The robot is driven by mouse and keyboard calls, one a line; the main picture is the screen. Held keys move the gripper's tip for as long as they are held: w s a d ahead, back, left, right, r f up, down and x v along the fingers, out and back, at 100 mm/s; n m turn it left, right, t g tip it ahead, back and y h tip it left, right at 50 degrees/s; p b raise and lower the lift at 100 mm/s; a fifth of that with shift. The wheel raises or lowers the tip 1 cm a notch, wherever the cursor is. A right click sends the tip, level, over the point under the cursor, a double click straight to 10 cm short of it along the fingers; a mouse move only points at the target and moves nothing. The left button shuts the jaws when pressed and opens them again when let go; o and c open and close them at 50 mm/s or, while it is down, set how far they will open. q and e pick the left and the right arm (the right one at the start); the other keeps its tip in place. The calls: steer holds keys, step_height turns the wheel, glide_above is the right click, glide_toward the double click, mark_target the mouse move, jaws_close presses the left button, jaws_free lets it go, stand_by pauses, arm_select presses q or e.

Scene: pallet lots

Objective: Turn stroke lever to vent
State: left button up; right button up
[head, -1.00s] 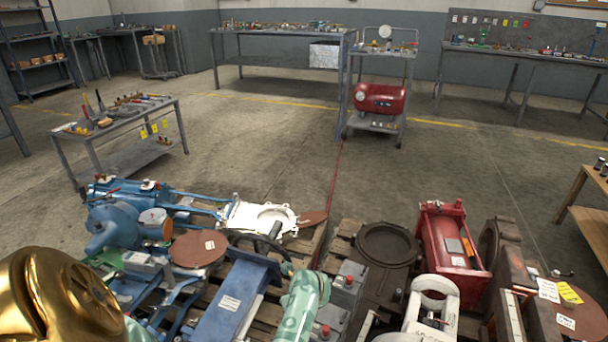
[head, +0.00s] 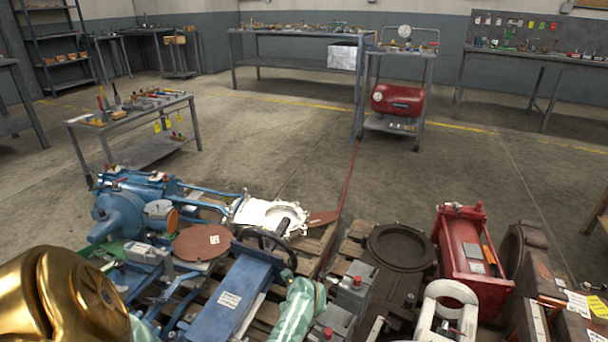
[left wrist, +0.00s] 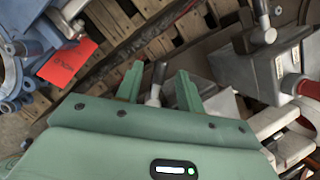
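In the left wrist view my green left gripper (left wrist: 157,85) has its two fingers apart. A short grey lever (left wrist: 156,82) with a rounded end stands in the gap between them; I cannot tell whether either finger touches it. It rises by a grey box (left wrist: 215,103), partly hidden by the right finger. A second grey lever (left wrist: 262,22) stands on another grey box (left wrist: 268,75) to the upper right. In the head view grey boxes with red knobs (head: 354,283) sit among the pallet parts. No vent marking is readable. My right gripper is not in view.
A red tag (left wrist: 68,62) hangs by blue parts in the wrist view. In the head view, a blue pump (head: 125,215), a black handwheel (head: 265,240), a red cylinder (head: 470,250) and a white ring-shaped part (head: 447,300) crowd the pallets.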

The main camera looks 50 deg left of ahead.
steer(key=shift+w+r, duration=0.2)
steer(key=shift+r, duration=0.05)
arm_select(q)
jaws_close()
